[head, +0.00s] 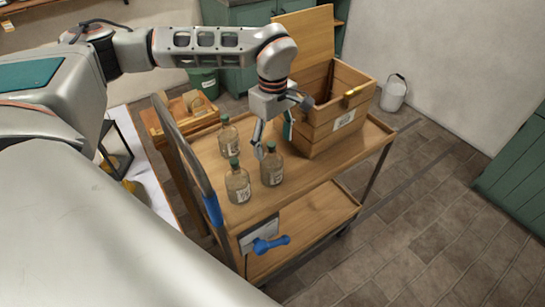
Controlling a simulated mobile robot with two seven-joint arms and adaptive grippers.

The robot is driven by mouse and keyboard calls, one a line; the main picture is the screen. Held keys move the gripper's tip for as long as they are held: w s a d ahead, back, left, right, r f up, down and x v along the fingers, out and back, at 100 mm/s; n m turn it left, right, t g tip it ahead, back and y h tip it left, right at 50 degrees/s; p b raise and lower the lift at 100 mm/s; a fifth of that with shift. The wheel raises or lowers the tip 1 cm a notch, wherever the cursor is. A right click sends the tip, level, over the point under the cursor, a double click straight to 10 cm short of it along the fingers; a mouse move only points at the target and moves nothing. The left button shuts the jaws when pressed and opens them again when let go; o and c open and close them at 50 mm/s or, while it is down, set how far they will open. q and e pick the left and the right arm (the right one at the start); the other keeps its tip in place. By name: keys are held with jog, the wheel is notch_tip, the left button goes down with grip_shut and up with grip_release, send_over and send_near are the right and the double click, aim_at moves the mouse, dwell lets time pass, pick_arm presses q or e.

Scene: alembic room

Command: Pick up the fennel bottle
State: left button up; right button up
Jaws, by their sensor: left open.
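Three clear glass bottles with green caps and pale labels stand upright on the top shelf of a wooden cart (328,176). One bottle (229,140) is at the back left, one bottle (237,184) at the front left, and one bottle (272,167) to its right. The labels are too small to read, so I cannot tell which is fennel. My left gripper (282,127) is open above the cart, one finger just above and behind the right bottle. A teal item beside the gripper is partly hidden, and I cannot tell what it is. My right gripper is out of view.
An open wooden box (335,125) with a raised lid and brass latch stands on the cart, right of the gripper. The cart's right front top is bare. A blue-gripped handle rail (195,160) runs along its left side. A white bucket (394,93) stands behind on the floor.

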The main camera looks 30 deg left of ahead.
aim_at(272, 161)
pick_arm(q)
jog(key=shift+a+f, duration=0.15)
jog(key=shift+f, duration=0.1)
jog(key=shift+s+f, duration=0.2)
jog(key=shift+f, duration=0.55)
jog(key=f, duration=0.4)
jog(key=shift+s+f, duration=0.15)
jog(key=shift+s, duration=0.1)
jog(key=shift+w+f, duration=0.1)
jog(key=shift+f, duration=0.45)
jog(key=shift+d, duration=0.2)
jog(key=c, duration=1.6)
